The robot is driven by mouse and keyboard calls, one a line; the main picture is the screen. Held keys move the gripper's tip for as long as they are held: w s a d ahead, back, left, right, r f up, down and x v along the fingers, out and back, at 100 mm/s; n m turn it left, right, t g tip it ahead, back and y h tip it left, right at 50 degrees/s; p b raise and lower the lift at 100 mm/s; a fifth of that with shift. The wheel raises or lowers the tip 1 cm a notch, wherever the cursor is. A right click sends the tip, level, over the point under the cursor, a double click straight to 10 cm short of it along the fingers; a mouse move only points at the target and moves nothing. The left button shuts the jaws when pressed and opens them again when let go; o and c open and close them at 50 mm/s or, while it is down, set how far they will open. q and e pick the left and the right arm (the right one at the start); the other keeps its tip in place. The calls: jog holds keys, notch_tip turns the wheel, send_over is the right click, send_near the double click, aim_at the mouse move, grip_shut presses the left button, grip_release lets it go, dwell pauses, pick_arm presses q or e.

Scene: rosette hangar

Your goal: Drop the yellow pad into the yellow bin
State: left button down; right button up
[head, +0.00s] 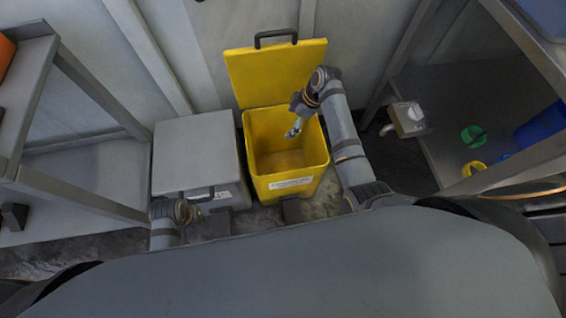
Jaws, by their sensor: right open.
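The yellow bin (290,187) stands on the floor in the middle, its lid (277,72) raised against the wall behind it. I cannot make out a separate yellow pad; inside the bin, yellow on yellow, I cannot tell whether one lies there. My left gripper (203,197) is low, in front of the grey bin, small and partly hidden; its fingers are unclear.
A closed grey bin (196,150) stands left of the yellow one. A shelf frame (70,68) stands at the left. On the right shelf lie a green ring (473,136), a yellow ring-like object (473,168) and a blue container (540,126). A pale box (408,119) sits at its edge.

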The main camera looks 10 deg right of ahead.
jog(key=v, duration=1.2)
jog(key=s+d+f+m+h, duration=0.25)
jog(key=s+f+m, duration=0.45)
jog(key=s+f, duration=0.35)
jog(key=s+d+f+m+h, duration=0.2)
jog(key=s+d+f+m, duration=0.2)
jog(key=s+f+m, duration=0.5)
pick_arm(q)
jog(key=s+a+p, duration=0.2)
jog(key=s+p, duration=0.7)
jog(key=p, duration=0.3)
jog(key=s+a+p, duration=0.2)
jog(key=s+p, duration=0.6)
jog(key=p, duration=0.5)
jog(key=shift+s+a+f+y+p, duration=0.25)
jog(key=shift+s+f+y+p, duration=0.05)
jog(key=shift+s+f+y, duration=0.1)
pick_arm(e)
jog(key=s+d+f+n, duration=0.1)
jog(key=s+d, duration=0.1)
jog(key=s, duration=0.8)
jog(key=s+d+f, duration=0.1)
jog(key=s+d, duration=0.2)
jog(key=s, duration=0.8)
jog(key=shift+n+h, duration=0.35)
jog(key=shift+n, duration=0.05)
jog(key=shift+f, duration=0.1)
